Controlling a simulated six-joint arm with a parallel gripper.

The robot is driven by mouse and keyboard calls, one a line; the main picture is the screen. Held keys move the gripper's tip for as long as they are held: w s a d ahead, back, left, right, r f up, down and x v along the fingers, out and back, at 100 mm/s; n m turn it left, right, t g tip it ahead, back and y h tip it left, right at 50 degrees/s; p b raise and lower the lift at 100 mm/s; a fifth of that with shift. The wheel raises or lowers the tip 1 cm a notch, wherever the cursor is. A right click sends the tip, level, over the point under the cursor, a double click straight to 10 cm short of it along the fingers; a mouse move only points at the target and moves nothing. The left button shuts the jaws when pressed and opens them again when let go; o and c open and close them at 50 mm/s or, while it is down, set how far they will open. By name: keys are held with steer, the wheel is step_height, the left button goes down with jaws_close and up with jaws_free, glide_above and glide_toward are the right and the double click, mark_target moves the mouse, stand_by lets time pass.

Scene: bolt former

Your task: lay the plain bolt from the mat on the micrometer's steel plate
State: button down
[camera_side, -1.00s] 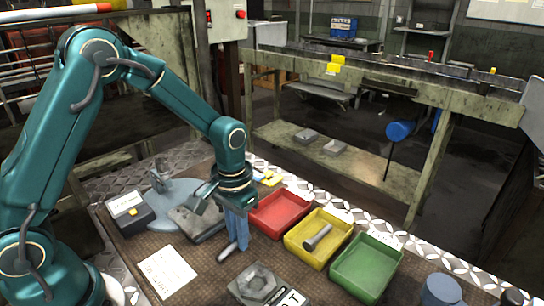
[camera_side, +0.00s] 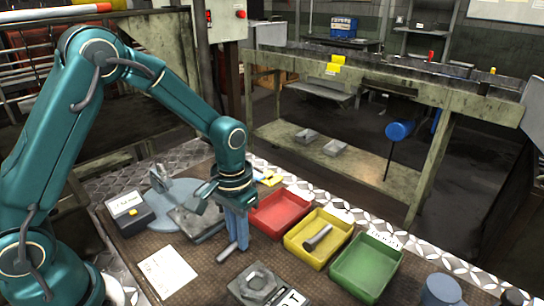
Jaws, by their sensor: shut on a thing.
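My gripper (camera_side: 236,238) points down over the brown mat, its blue fingers shut on the plain bolt (camera_side: 227,253). The bolt's grey shank sticks out to the lower left of the fingers, close to the mat; its other end is hidden by them. I cannot tell whether it touches the mat. The micrometer (camera_side: 162,188) stands on a round blue-grey base to the left. A flat grey steel plate (camera_side: 208,236) lies just left of my gripper, partly hidden behind my wrist. My gripper is beside this plate, on its right.
A red bin (camera_side: 265,227), a yellow bin (camera_side: 300,253) holding another bolt (camera_side: 318,238) and a green bin (camera_side: 345,284) stand to the right. A grey block with a hexagonal shape (camera_side: 258,282) is at front. A white paper (camera_side: 166,272) and a display box (camera_side: 130,211) are left.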

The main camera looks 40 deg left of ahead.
mark_target(236, 241)
steer(key=shift+r, duration=1.75)
steer(key=m, duration=0.3)
steer(key=shift+s+a+m, duration=0.1)
steer(key=shift+s+m, duration=0.15)
steer(key=shift+m, duration=0.05)
steer(key=m, duration=0.1)
steer(key=a+m, duration=0.1)
steer(key=m, duration=0.3)
steer(key=shift+s+a+r, duration=0.15)
steer(key=shift+s+r, duration=0.2)
steer(key=a+m, duration=0.1)
steer(key=m, duration=0.2)
steer(key=a+r+m, duration=0.1)
steer(key=m, duration=0.1)
steer(key=s+a+r+m, duration=0.1)
steer(key=a+m, duration=0.1)
steer(key=m, duration=0.1)
steer(key=shift+a+r+m, duration=0.1)
steer(key=shift+m, duration=0.2)
steer(key=a, duration=0.1)
steer(key=a+r+m, duration=0.1)
steer(key=s+a+m, duration=0.1)
steer(key=shift+a+r+y, duration=0.15)
steer(key=shift+r+y, duration=0.15)
steer(key=shift+y, duration=0.1)
steer(key=shift+a+r+n, duration=0.15)
steer(key=shift+a+n, duration=0.15)
steer(key=shift+a, duration=0.15)
steer(key=shift+f, duration=2.15)
